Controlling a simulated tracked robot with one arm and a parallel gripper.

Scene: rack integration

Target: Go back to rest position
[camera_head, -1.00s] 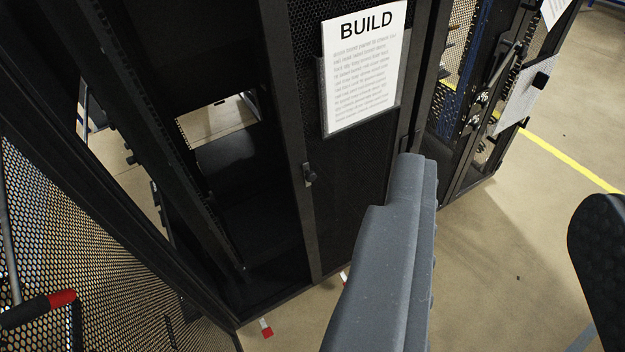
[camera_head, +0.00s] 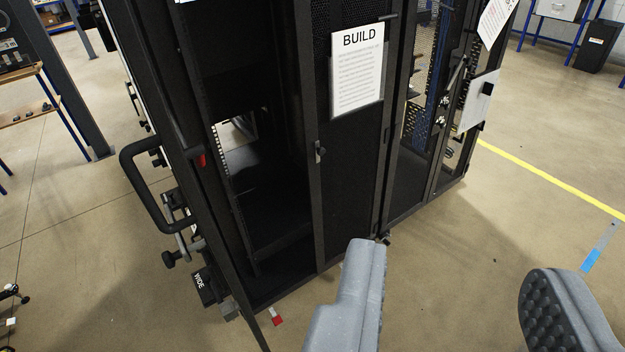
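My gripper (camera_head: 445,300) shows at the bottom of the view as two grey fingers spread wide apart. It is open, with only bare floor seen between the fingers. The left finger overlaps the lower front of a tall black rack (camera_head: 352,170) in the picture, and no contact shows. The rack carries a white BUILD sign (camera_head: 357,70) on its mesh panel. The rack's left bay is open and dark inside. My arm behind the fingers is out of view.
An open rack door, seen nearly edge-on, has a black handle (camera_head: 150,190) at left. A second rack stands at right with a paper-covered panel (camera_head: 478,100). Yellow tape (camera_head: 550,178) crosses the floor. A workbench (camera_head: 35,108) and a dark bin (camera_head: 598,45) stand farther back.

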